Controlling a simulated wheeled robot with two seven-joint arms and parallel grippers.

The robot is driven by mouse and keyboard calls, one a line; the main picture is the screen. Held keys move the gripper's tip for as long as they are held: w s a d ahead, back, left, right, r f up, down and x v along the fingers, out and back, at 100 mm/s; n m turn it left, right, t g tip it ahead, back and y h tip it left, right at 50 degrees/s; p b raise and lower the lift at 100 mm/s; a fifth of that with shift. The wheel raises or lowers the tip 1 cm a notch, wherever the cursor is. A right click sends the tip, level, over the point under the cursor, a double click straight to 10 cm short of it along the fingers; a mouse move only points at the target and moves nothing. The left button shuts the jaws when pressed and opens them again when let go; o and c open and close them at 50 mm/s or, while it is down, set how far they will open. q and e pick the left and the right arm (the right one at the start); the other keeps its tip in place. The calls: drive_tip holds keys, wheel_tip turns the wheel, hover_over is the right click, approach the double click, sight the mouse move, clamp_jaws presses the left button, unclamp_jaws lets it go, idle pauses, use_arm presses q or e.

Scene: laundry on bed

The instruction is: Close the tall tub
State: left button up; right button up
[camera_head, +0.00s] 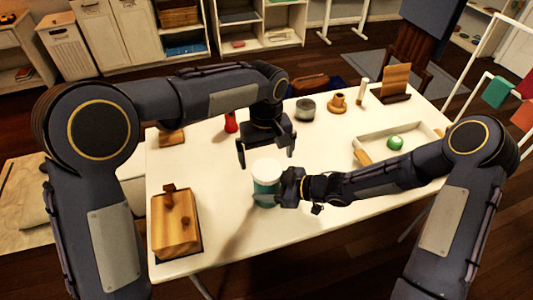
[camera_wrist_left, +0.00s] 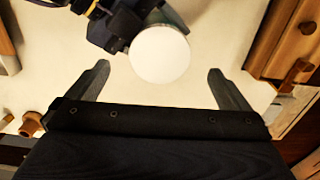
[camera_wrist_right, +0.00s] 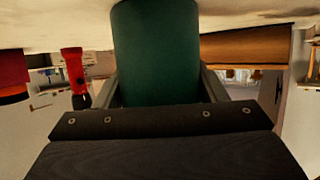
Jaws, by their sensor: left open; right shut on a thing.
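The tall tub (camera_head: 266,197) is teal with a white lid (camera_head: 266,169) on top, and stands upright near the front middle of the white table. In the right wrist view its teal side (camera_wrist_right: 156,50) fills the space between the fingers. My right gripper (camera_head: 284,188) is shut on the tub's side from the right. My left gripper (camera_head: 267,156) is open and empty, pointing down above and just behind the lid. In the left wrist view the round white lid (camera_wrist_left: 160,54) lies between and beyond the open fingers. I cannot tell how tightly the lid sits.
A wooden box (camera_head: 176,222) stands at the table's front left. A red bottle (camera_head: 231,122), a grey-green jar (camera_head: 305,109) and a wooden candle holder (camera_head: 338,104) stand behind. A white tray (camera_head: 412,130) with a green ball (camera_head: 395,142) lies to the right.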

use_arm(q)
wheel_tip(320, 180, up, 12)
idle(0.5)
use_arm(e)
drive_tip(key=o, duration=2)
drive_tip(key=shift+c, duration=0.2)
use_arm(q)
drive_tip(key=shift+r+p, duration=0.45)
drive_tip(key=shift+r, duration=0.05)
use_arm(e)
drive_tip(key=shift+v, duration=3.9)
